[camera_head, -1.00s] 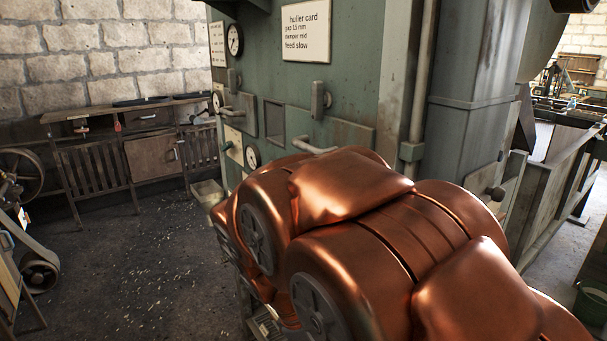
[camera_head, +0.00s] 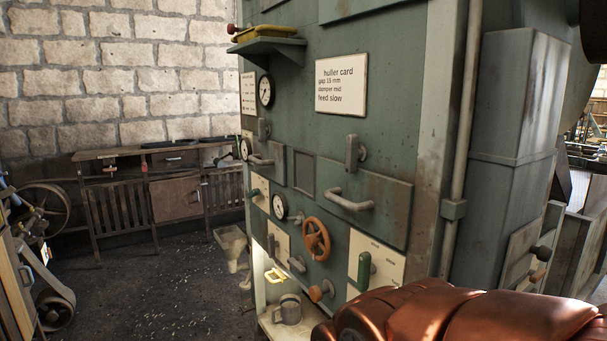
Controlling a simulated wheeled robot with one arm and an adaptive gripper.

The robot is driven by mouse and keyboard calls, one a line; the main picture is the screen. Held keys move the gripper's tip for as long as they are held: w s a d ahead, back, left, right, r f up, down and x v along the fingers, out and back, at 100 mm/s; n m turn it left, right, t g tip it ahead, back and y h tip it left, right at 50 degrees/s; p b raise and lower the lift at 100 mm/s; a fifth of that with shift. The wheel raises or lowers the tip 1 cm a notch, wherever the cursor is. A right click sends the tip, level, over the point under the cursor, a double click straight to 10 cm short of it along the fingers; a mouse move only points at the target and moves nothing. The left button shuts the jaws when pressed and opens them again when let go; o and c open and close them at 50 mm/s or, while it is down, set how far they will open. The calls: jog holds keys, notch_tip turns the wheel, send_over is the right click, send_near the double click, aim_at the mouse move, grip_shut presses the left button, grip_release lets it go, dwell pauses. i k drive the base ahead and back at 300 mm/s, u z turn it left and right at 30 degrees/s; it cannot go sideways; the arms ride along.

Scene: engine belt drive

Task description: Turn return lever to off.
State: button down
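A lever with a green handle (camera_head: 364,271) stands upright on a cream plate (camera_head: 388,262) low on the green machine's front. Small labels on that plate are too small to read. A grey lever (camera_head: 353,153) points up beneath the huller card sign, and a smaller grey lever (camera_head: 297,264) sits low near the wheel. I cannot tell by lettering which of these is the return lever. My copper-coloured arm fills the lower right, below and right of the green handle. My gripper is out of view.
The green machine (camera_head: 405,130) carries an orange handwheel (camera_head: 316,239), an orange knob (camera_head: 321,291), round gauges (camera_head: 280,206) and a protruding bar handle (camera_head: 349,200). A wooden bench (camera_head: 178,198) is behind left. Dark floor at left is mostly open.

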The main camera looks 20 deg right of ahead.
aim_at(536, 276)
jog(key=k, duration=1.2)
jog(key=z, duration=1.05)
jog(key=i, duration=0.95)
jog(key=u, duration=1.95)
jog(key=k, duration=0.6)
jog(key=z, duration=1.2)
